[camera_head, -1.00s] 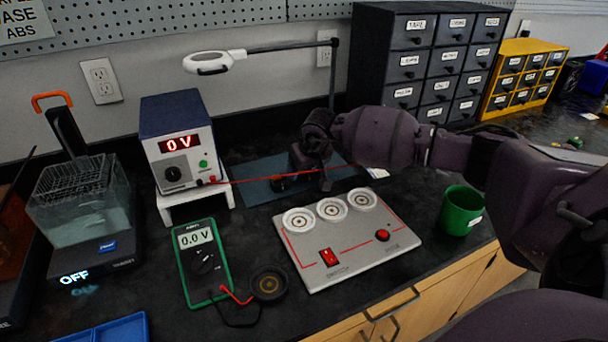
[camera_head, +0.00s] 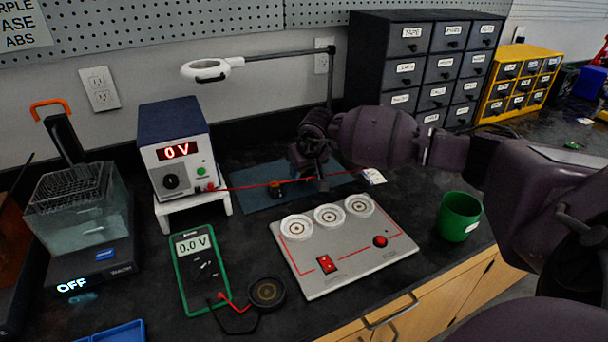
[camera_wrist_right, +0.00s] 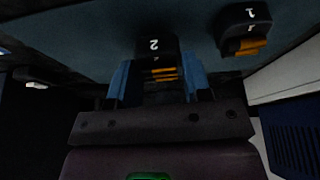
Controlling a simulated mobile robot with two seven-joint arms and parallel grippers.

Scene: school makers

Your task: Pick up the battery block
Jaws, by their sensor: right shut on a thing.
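A dark block marked 2 with orange bands (camera_wrist_right: 157,48) sits between the two blue fingers of my right gripper (camera_wrist_right: 157,82) in the right wrist view. The gripper is shut on it. In the head view my right gripper (camera_head: 316,172) points down over the blue-grey mat (camera_head: 252,200), and the held block is mostly hidden by it. I cannot tell its height above the mat. A second dark block, marked 1 (camera_wrist_right: 243,28), lies apart on the mat; it also shows in the head view (camera_head: 277,189). My left gripper is not in view.
A power supply (camera_head: 177,150) reading 0 V stands left of the mat. In front are a multimeter (camera_head: 200,265), a grey panel with three round sockets (camera_head: 345,258) and a green cup (camera_head: 459,216). A lamp arm (camera_head: 280,48) reaches over the mat; drawers (camera_head: 425,65) stand behind.

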